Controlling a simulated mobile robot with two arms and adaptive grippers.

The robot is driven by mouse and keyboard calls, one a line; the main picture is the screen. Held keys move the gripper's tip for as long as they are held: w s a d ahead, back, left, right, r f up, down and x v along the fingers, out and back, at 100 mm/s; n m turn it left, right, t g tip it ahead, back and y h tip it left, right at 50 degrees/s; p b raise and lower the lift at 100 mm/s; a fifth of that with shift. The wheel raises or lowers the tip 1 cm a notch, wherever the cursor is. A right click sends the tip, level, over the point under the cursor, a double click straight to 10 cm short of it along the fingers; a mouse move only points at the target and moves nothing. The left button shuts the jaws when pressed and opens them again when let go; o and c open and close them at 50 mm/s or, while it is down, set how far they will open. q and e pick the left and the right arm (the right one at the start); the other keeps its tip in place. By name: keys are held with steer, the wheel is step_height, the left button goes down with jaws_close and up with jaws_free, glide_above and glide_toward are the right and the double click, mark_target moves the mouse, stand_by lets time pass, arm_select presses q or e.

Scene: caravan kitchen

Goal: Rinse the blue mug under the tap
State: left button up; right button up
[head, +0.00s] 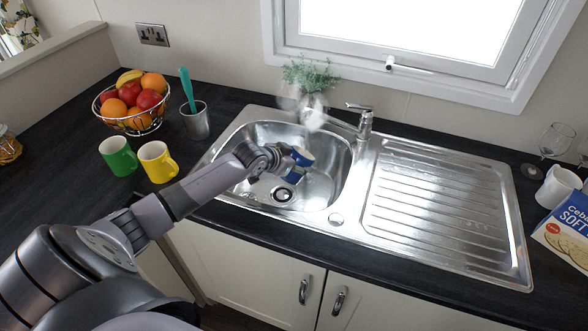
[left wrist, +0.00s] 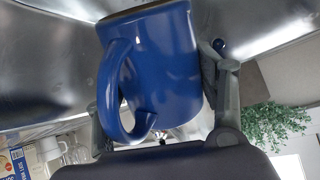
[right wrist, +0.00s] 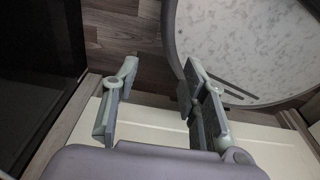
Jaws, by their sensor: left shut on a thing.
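The blue mug (head: 299,171) is held in the air over the sink basin (head: 262,133) in the head view. My left gripper (head: 284,161) is shut on it. In the left wrist view the mug (left wrist: 168,65) fills the space between the fingers, its handle on the left side and its rim at the top edge; its inside is hidden there. The tap (head: 365,123) stands behind the basin, to the right of the mug and apart from it. I cannot tell whether water runs. My right gripper (right wrist: 157,78) is open and empty in the right wrist view.
A green mug (head: 118,157), a yellow mug (head: 157,162), a fruit bowl (head: 134,121) and a metal cup (head: 195,124) stand left of the sink. A plant (head: 310,74) stands behind the basin.

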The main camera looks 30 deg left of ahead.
mark_target(303, 150)
arm_select(q)
steer(key=w+b, duration=0.1)
steer(key=w, duration=0.1)
steer(key=w+a+b, duration=0.1)
steer(key=w+b, duration=0.1)
steer(key=w, duration=0.1)
steer(key=shift+f, duration=0.15)
steer(key=shift+w+a+b, duration=0.25)
steer(key=shift+w+b, duration=0.2)
steer(key=shift+w, duration=0.5)
arm_select(e)
steer(key=f, duration=0.1)
steer(key=s+f, duration=0.1)
steer(key=f, duration=0.2)
steer(key=shift+s+d+f, duration=0.25)
steer(key=shift+s+d, duration=0.05)
steer(key=shift+s, duration=0.1)
arm_select(q)
steer(key=shift+r, duration=0.2)
arm_select(e)
steer(key=shift+a, duration=0.2)
